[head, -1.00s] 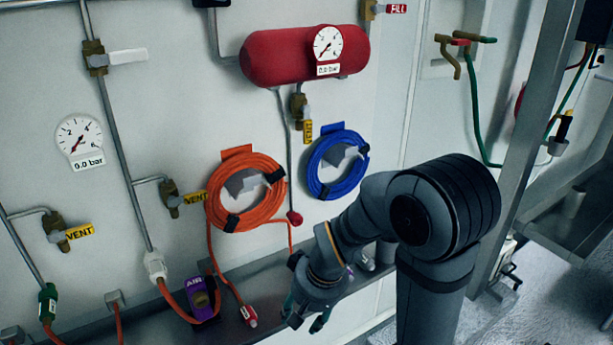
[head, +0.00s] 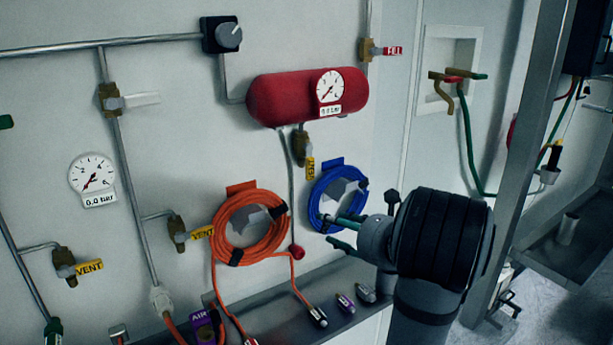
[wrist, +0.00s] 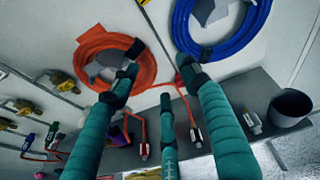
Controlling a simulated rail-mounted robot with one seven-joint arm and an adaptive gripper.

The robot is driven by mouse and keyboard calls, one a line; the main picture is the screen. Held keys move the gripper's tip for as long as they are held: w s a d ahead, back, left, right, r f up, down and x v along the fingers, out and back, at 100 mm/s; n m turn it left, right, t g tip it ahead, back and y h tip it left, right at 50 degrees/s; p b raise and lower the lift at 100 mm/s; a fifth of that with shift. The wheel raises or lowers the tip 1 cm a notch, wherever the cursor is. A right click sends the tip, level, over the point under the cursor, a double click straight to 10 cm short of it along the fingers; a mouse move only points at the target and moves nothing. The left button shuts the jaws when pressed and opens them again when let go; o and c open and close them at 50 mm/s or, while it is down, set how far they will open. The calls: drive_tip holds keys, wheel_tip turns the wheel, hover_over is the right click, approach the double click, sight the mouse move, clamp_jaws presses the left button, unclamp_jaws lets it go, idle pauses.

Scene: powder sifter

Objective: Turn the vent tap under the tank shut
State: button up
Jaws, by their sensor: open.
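The red tank (head: 275,100) is fixed to the wall, with a round gauge on its right part. Under it sits the vent tap (head: 302,147), a brass valve whose yellow VENT lever (head: 311,168) hangs down. My gripper (head: 329,229) has green fingers and is open and empty. It is below the tap, in front of the lower part of the blue hose coil (head: 345,187). In the wrist view the spread fingers (wrist: 162,80) point toward the wall between the orange and blue coils. The vent tap is not visible in the wrist view.
An orange hose coil (head: 229,230) hangs left of the blue one, close below the tap. A shelf (head: 275,300) with hose couplings runs along the wall below. Two other VENT taps (head: 178,230) (head: 65,262) are farther left. A FILL tap (head: 368,50) is up right.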

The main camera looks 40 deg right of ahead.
sight(310, 171)
wheel_tip(310, 171, up, 8)
drive_tip(key=w+d+m+t+h, duration=0.1)
drive_tip(key=m+t, duration=0.2)
drive_tip(key=w+p, duration=0.1)
drive_tip(key=w, duration=0.2)
drive_tip(key=w+p, duration=0.1)
drive_tip(key=w, duration=0.2)
drive_tip(key=w+d+p, duration=0.1)
drive_tip(key=w, duration=0.2)
drive_tip(key=shift+r, duration=0.2)
drive_tip(key=shift+w+d+f+p, duration=0.15)
drive_tip(key=shift+w+p, duration=0.2)
drive_tip(key=shift+w, duration=0.4)
drive_tip(key=shift+c, duration=0.9)
clamp_jaws()
